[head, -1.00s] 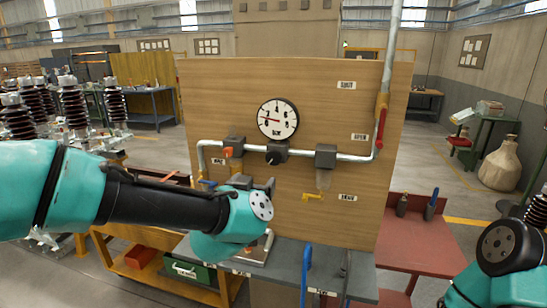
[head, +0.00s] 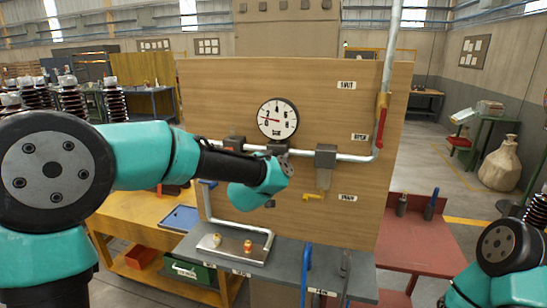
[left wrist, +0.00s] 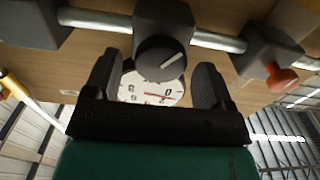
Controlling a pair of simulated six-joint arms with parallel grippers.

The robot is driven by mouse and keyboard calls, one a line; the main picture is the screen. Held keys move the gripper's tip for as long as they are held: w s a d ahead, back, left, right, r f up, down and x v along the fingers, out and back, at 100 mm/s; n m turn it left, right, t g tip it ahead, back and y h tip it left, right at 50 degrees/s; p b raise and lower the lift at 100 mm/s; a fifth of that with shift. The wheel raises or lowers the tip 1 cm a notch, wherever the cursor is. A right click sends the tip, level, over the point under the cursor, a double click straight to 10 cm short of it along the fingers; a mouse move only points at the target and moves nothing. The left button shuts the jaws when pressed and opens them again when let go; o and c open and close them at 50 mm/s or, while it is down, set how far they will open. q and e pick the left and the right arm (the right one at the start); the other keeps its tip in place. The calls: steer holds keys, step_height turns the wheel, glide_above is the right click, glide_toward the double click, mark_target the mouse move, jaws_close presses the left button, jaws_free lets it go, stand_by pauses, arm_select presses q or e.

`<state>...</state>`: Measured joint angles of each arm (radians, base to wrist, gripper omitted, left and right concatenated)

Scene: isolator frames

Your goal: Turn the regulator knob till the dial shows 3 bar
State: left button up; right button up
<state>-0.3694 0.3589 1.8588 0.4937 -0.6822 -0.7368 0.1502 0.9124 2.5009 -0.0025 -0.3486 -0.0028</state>
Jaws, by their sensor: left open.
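The round white pressure dial (head: 277,118) is on the wooden panel above the pipe. Its needle points to the left, but the numbers are too small to read surely. The black regulator knob (left wrist: 161,60), with a white mark line, shows in the left wrist view, which looks upside down. My left gripper (left wrist: 157,66) is open, with one finger on each side of the knob and visible gaps between. In the head view my left wrist hides the knob and fingers. Part of the dial (left wrist: 150,90) shows behind the jaws. My right gripper is not in view.
Along the pipe (head: 350,157) sit a valve with a red-orange part (left wrist: 284,80), a grey block (head: 325,156) with a yellow lever below, and a red handle (head: 381,125) at right. A grey bench (head: 215,268) with a blue hook (head: 306,265) lies below.

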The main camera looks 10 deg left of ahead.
arm_select(q)
steer(key=shift+w+d, duration=0.1)
steer(key=shift+w, duration=0.9)
steer(key=c, duration=0.9)
